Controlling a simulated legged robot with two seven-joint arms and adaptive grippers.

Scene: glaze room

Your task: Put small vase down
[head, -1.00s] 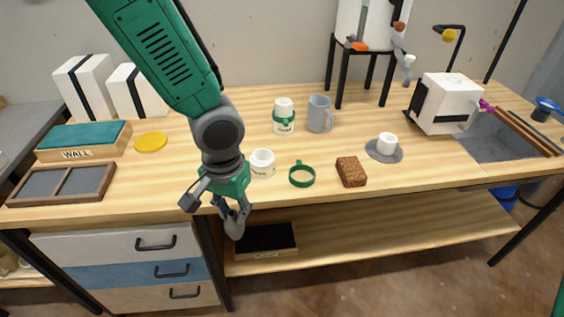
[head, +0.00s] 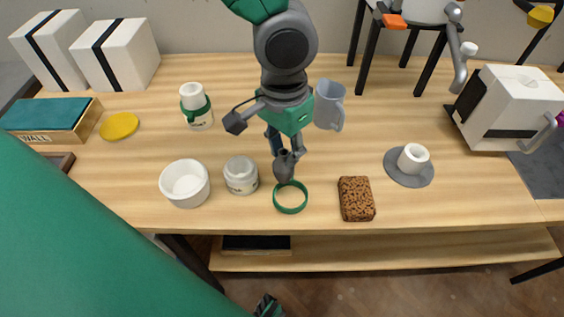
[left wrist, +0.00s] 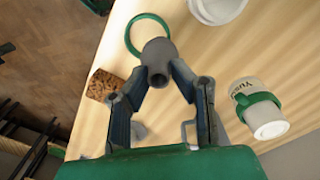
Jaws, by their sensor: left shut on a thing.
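The small vase (head: 284,168) is dark grey. My left gripper (head: 285,152) is shut on it and holds it upright, over the front middle of the table. In the left wrist view the vase (left wrist: 158,57) shows from its mouth end between the two fingertips (left wrist: 161,75). In the head view its lower end is close to the far edge of a green ring (head: 290,208). I cannot tell whether the vase touches the wooden tabletop (head: 320,165).
Behind are a grey-blue mug (head: 328,108) and green-banded jar (head: 196,108).

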